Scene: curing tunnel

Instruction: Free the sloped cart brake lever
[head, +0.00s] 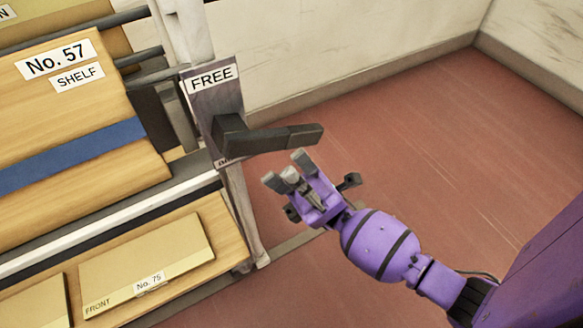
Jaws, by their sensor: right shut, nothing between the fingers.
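The dark grey brake lever (270,138) sticks out to the right, roughly level in the picture, from a grey plate (213,98) on the cart's post. The plate reads FREE at its top; a label at its lower end is mostly hidden by the lever. My right gripper (287,168), purple with grey fingers, is shut and empty. It shows just below the lever in the picture, pointing up and left towards it; a narrow gap shows between them. I cannot tell the depth of that gap. My left gripper is not in view.
The cart's sloped wooden shelf (140,158), marked No. 57 SHELF with a blue strip, is at left. A lower shelf (228,243) holds a tan panel (150,258) marked FRONT No. 75. Red floor (430,150) lies open at right, up to pale walls (340,45).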

